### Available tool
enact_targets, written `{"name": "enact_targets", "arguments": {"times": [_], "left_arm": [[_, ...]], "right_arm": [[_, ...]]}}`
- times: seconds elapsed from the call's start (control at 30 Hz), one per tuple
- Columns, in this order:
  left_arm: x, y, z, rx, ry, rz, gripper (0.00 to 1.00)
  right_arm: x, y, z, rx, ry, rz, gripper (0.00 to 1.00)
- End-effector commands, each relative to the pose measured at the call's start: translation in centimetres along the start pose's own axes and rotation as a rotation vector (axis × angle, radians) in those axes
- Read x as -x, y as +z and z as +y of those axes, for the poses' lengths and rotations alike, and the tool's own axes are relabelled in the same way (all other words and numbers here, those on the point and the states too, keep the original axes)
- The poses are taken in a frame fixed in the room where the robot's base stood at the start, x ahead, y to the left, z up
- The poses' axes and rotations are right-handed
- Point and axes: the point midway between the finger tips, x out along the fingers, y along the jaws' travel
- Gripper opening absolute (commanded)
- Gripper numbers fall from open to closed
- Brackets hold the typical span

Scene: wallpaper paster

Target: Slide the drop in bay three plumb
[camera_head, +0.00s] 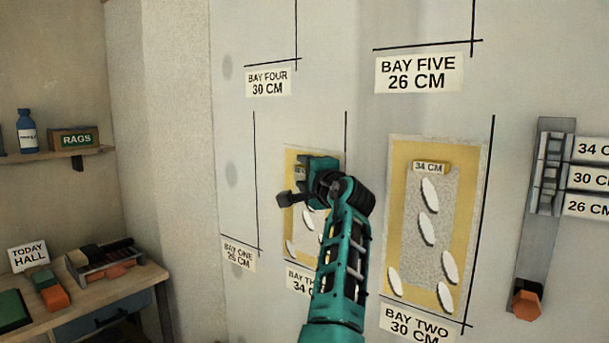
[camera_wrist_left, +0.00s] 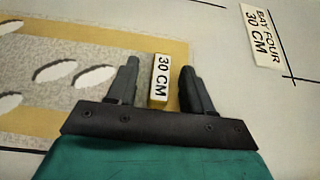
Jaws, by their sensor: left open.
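The drop in bay three (camera_head: 290,222) is a grey speckled panel with yellow borders and white oval shapes. My left arm hides much of it in the head view. A yellow tab (camera_head: 300,173) is at its top; in the wrist view the tab (camera_wrist_left: 160,80) reads 30 CM. My left gripper (camera_head: 299,185) is at the tab. In the wrist view my left gripper (camera_wrist_left: 160,72) is open, one finger on each side of the tab, with small gaps visible. The bay three label (camera_head: 302,283) is partly hidden and shows 34. My right gripper is out of view.
A similar drop (camera_head: 439,145) with a 34 CM tab hangs to the right above the bay two label (camera_head: 412,323). A grey rail (camera_head: 547,170) with an orange weight (camera_head: 526,302) is farther right. A workbench (camera_head: 95,301) with tools stands at the lower left.

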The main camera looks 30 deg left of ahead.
Motion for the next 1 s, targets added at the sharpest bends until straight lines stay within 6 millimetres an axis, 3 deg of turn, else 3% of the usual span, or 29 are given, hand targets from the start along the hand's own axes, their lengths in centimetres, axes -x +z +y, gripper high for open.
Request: {"name": "enact_targets", "arguments": {"times": [0.27, 0.8, 1.0], "left_arm": [[0.03, -0.02, -0.02, 0.000, 0.000, 0.000, 0.51], [0.02, -0.03, 0.01, 0.000, 0.000, 0.000, 0.00], [0.02, -0.03, -0.05, 0.000, -0.001, 0.000, 0.00]], "right_arm": [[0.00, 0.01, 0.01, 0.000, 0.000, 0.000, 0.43], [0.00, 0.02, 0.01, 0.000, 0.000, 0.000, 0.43], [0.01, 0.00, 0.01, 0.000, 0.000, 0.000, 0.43]]}}
